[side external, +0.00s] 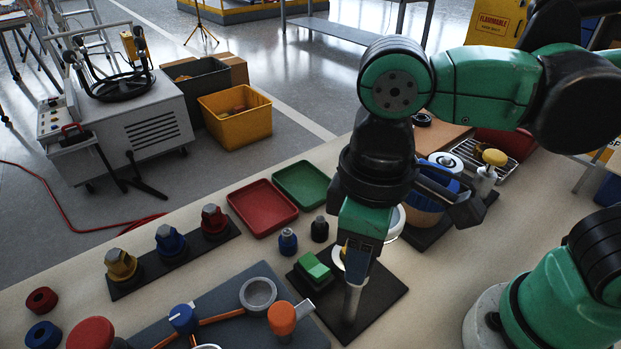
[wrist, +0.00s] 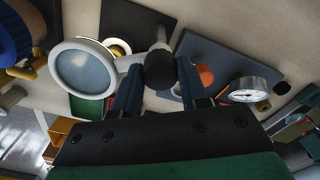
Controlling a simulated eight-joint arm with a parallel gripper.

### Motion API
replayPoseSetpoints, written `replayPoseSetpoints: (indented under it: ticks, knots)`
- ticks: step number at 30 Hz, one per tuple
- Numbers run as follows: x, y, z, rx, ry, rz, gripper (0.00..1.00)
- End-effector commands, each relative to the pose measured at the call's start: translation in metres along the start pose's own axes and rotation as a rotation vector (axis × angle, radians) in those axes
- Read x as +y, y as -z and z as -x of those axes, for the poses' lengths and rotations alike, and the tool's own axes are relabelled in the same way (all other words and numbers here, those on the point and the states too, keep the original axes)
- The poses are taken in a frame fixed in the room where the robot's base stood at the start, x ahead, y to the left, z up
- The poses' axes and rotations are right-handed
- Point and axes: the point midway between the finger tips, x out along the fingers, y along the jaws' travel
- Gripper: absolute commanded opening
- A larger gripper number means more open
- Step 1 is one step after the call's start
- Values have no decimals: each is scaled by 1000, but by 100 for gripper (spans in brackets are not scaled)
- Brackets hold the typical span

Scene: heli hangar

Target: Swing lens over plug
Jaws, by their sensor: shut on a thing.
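The lens (wrist: 82,68) is a pale ring with a bluish-grey pane at left in the wrist view. A short arm joins it to a grey post (side external: 352,303) on a black base plate (side external: 385,298). My gripper (wrist: 160,90) is shut on a black knob (wrist: 160,70) at the post. In the side view my gripper (side external: 357,262) points down over the post and hides the knob. A white and gold round piece (wrist: 118,47), perhaps the plug, sits beside the lens, partly overlapped by its rim. Part of the lens ring (side external: 396,222) shows behind my gripper.
A green block (side external: 315,266) on a black base is close left of my gripper. Red (side external: 262,207) and green (side external: 300,184) trays lie behind. A grey board (side external: 225,325) with a cup and orange knob is in front. A blue round container (side external: 430,190) stands behind right.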

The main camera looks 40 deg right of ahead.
Motion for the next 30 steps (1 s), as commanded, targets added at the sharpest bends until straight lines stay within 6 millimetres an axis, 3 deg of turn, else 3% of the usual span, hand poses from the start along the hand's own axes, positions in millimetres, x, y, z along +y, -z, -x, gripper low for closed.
replayPoseSetpoints:
  ticks: [30]
  knots:
    - [0, 0, 0, -1, -1, 26, 0]
